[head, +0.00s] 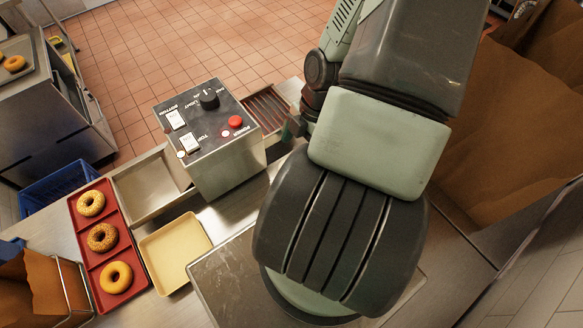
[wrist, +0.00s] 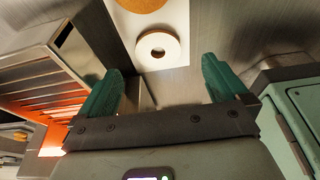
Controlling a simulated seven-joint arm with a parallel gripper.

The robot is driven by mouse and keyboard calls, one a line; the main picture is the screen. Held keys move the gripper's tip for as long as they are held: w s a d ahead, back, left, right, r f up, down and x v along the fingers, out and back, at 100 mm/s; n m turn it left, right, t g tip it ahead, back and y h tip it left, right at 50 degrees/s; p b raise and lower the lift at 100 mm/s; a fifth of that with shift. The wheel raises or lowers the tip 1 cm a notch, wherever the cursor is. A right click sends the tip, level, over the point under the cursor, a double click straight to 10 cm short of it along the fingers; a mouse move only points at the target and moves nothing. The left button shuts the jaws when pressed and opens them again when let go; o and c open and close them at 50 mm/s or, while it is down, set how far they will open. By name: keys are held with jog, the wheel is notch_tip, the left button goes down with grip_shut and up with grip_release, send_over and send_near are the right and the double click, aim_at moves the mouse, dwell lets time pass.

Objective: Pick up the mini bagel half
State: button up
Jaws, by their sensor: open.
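In the wrist view a pale, ring-shaped bagel half (wrist: 158,52) lies cut face up on a white sheet or board (wrist: 176,14). A browner round piece (wrist: 140,4), probably another bagel half, lies beside it, cut off by the top edge. My gripper (wrist: 163,82) is open, its two green fingers spread wide and empty. In the picture the pale half appears between and beyond the fingertips, apart from both. In the head view my arm hides the bagel half and most of my gripper.
A metal toaster (head: 221,150) with knobs stands beside my arm; its glowing slots (wrist: 40,90) show left of my fingers. A red tray (head: 118,242) holds three whole bagels. A pale yellow tray (head: 175,252) is empty. A blue crate (head: 58,188) stands at the left.

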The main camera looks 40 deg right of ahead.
jog(key=shift+x, duration=3.15)
jog(key=shift+w+a, duration=0.15)
jog(key=shift+w, duration=0.05)
jog(key=shift+c, duration=0.2)
jog(key=c, duration=1)
jog(key=shift+r, duration=0.1)
jog(key=shift+c, duration=0.2)
notch_tip(320, 180, up, 10)
